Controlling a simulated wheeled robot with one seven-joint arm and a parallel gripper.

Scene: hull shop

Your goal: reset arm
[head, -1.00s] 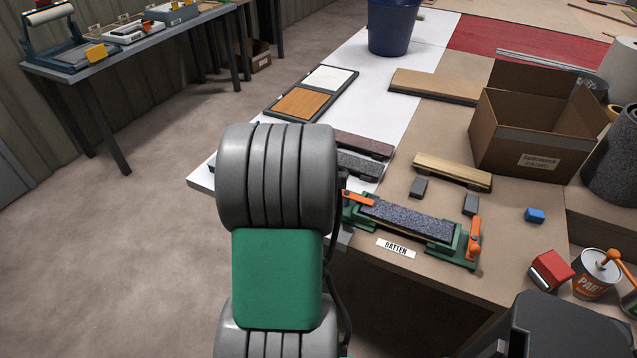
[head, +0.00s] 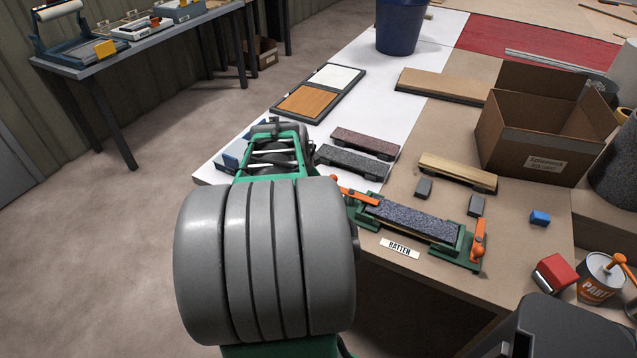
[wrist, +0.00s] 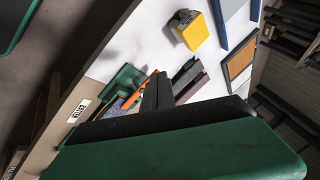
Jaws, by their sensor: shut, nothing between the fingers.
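My arm rises in the middle of the head view, with grey ribbed joints and a green link (head: 272,150) reaching over the table's near left corner. My gripper itself is hidden there. In the wrist view my gripper (wrist: 157,90) shows as dark fingers, shut and empty, above the white table top. A green clamp fixture with orange levers holds a batten with a dark speckled top (head: 410,220), just right of my arm in the head view. The fixture also shows in the wrist view (wrist: 120,84), beside my fingers.
Dark sanding blocks (head: 352,162) lie beside the arm. The wrist view shows a yellow block (wrist: 194,34). Floor at left is clear.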

